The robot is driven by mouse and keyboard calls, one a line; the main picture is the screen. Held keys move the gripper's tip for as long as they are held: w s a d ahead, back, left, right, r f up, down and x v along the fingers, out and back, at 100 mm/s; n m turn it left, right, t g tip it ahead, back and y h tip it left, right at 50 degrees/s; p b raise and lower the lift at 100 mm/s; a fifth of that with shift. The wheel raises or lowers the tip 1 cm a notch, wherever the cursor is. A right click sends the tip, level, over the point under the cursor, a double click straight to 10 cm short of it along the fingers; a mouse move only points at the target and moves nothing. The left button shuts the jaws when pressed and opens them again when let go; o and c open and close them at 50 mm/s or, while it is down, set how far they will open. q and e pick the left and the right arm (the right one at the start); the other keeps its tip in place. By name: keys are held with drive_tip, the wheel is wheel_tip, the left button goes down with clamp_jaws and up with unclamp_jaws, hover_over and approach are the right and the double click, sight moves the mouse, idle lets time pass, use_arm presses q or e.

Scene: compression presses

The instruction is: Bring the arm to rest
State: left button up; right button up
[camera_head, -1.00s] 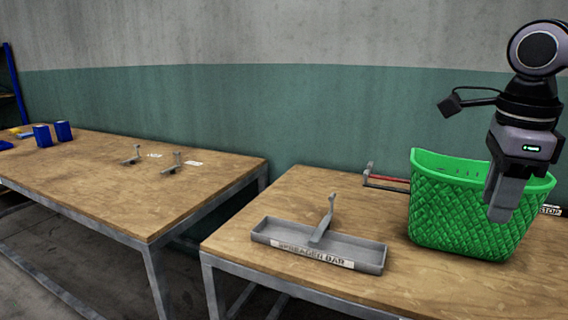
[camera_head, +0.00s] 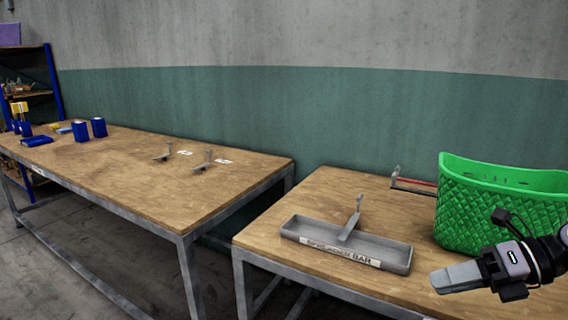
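My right gripper (camera_head: 455,278) is at the lower right, over the front part of the right table. It points left, in front of the green basket (camera_head: 500,205). Its fingers look closed together, and nothing shows between them. My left gripper is not in view.
A grey tray (camera_head: 290,230) labelled "SPREADER BAR" holds a grey metal bar piece (camera_head: 351,226) on the right table (camera_head: 275,211). A red-handled tool (camera_head: 415,182) lies behind it. The left table (camera_head: 110,175) bears two grey pieces and several blue items. Shelving (camera_head: 52,85) stands far left.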

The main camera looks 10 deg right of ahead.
wheel_tip(320, 180, down, 18)
drive_tip(key=s+a+m+t+h+p, duration=0.25)
drive_tip(key=m+t+h, duration=0.55)
drive_tip(key=m, duration=1.5)
drive_tip(key=s+a+f+m+g, duration=0.3)
drive_tip(key=s+a+f+m, duration=0.6)
drive_tip(key=a+f+m, duration=0.2)
drive_tip(key=shift+s+a+f+m+h, duration=0.15)
drive_tip(key=shift+s+f+m+h, duration=0.05)
drive_tip(key=shift+s+m+h, duration=0.25)
drive_tip(key=shift+w, duration=0.1)
